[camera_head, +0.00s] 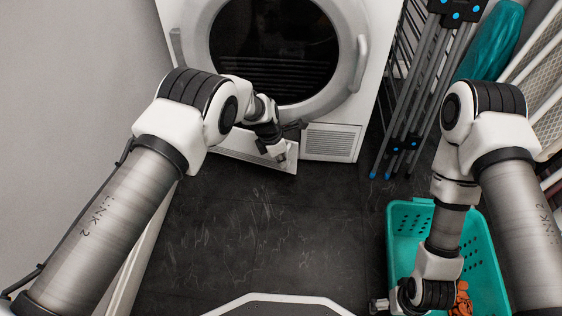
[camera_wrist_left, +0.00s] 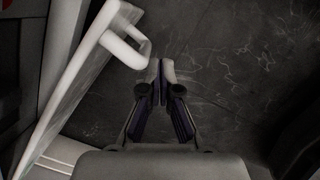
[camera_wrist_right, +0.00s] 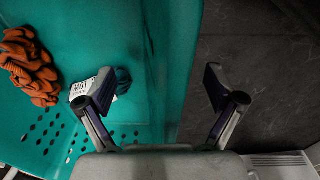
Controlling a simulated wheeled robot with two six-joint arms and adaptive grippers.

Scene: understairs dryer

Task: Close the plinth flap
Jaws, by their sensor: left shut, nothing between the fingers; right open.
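The plinth flap (camera_head: 245,150) is a white panel low on the dryer front, left of the vent grille. It stands ajar, out from the dryer base. In the left wrist view the flap (camera_wrist_left: 75,95) is a tilted white panel with a white looped handle (camera_wrist_left: 127,45). My left gripper (camera_head: 283,157) is at the flap's right end. In its wrist view the fingers (camera_wrist_left: 160,82) are shut and empty, just right of the handle; contact cannot be told. My right gripper (camera_wrist_right: 158,88) is open and empty at the laundry basket, whose wall appears between its fingers.
The dryer (camera_head: 190,25) has a round dark door and a vent grille (camera_head: 330,142). The teal basket (camera_head: 402,212) holds orange cloth (camera_wrist_right: 30,65) and a labelled item (camera_wrist_right: 105,83). A folded drying rack (camera_head: 405,100) leans at right. The dark floor (camera_head: 270,230) in the middle is clear.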

